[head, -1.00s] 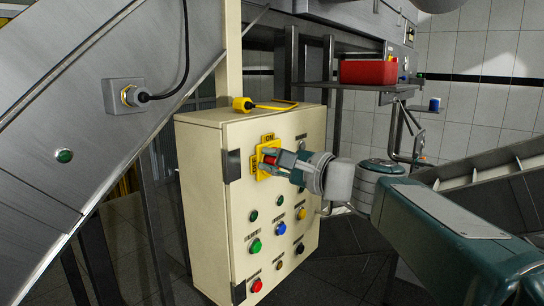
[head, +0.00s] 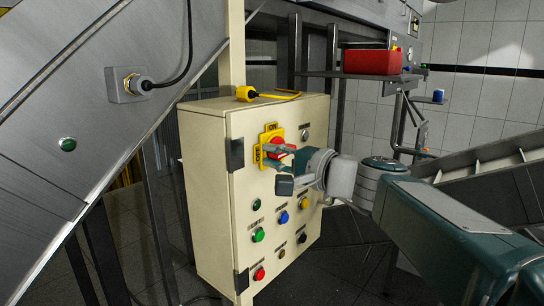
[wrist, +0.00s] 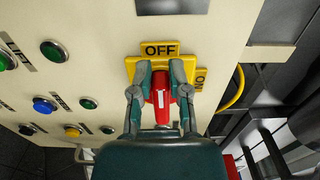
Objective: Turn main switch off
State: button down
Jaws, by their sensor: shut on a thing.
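The main switch is a red knob (wrist: 161,92) on a yellow plate (wrist: 188,66) marked OFF and ON. In the wrist view the OFF label (wrist: 160,50) is at the top, and the ON label (wrist: 200,78) is at the right, turned sideways. My gripper (wrist: 161,74) is shut on the red knob, one finger on each side. The knob's long side lines up with the OFF label. In the head view my gripper (head: 273,155) reaches the knob (head: 277,144) from the right, and the fingers partly hide it. The plate (head: 262,140) is on the cream control cabinet (head: 205,200).
Below the switch are several buttons, including green (head: 258,235), blue (head: 284,217) and red (head: 259,273). A metal conveyor side (head: 60,90) slopes at the left. A red box (head: 372,62) sits on a shelf behind.

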jog(key=shift+w+d+f, duration=0.15)
jog(key=shift+w+f, duration=0.1)
jog(key=shift+f, duration=0.05)
jog(key=c, duration=0.6)
grip_release()
jog(key=shift+w, duration=0.1)
jog(key=shift+r, duration=0.1)
jog(key=v, duration=1.1)
jog(key=shift+s+d, duration=0.2)
jog(key=shift+s, duration=0.2)
